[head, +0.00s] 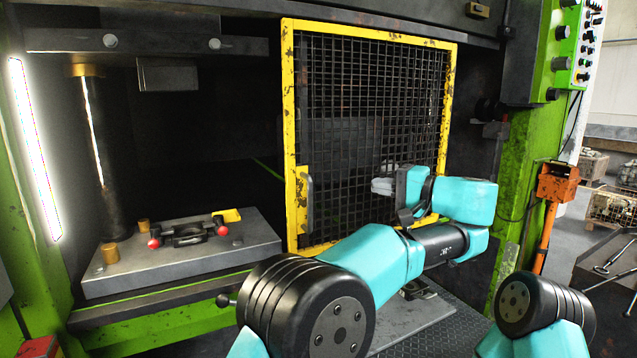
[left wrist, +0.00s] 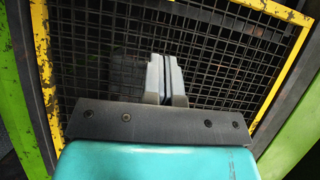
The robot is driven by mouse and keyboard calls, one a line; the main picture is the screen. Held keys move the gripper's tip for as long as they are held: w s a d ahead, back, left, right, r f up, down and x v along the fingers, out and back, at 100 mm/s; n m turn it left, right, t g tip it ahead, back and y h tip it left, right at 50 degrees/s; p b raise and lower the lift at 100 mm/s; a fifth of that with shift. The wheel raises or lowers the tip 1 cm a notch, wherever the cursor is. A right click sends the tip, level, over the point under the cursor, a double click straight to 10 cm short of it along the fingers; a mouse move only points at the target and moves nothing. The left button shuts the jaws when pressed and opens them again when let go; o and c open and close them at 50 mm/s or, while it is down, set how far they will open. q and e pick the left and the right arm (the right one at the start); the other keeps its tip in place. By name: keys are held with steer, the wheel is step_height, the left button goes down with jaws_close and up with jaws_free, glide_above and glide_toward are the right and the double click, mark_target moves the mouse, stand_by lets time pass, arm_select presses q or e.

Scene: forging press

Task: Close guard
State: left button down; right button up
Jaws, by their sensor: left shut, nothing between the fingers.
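The guard (head: 289,120) is a yellow-framed black mesh panel with worn paint. It covers the right part of the press opening, and the left part is uncovered. A yellow plate with a grey handle (head: 308,200) is on its left edge. My left gripper (head: 376,186) is in front of the lower middle of the mesh, to the right of the handle. Its grey fingers are together and empty. The left wrist view shows the fingers (left wrist: 166,58) against the mesh, with the guard's yellow frame (left wrist: 42,60) on both sides. I cannot tell whether they touch it. My right gripper is out of view.
In the uncovered part, a grey die block (head: 190,262) carries a dark fixture with two red knobs (head: 186,233). A dark column (head: 115,170) stands behind it. A green post with a control panel (head: 588,45) and an orange stand (head: 556,185) are at the right.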

arm_select(q)
steer(key=shift+a, duration=0.1)
glide_toward(324, 181)
steer(key=s+a+r, duration=0.2)
steer(key=a, duration=0.2)
steer(key=shift+a, duration=2.25)
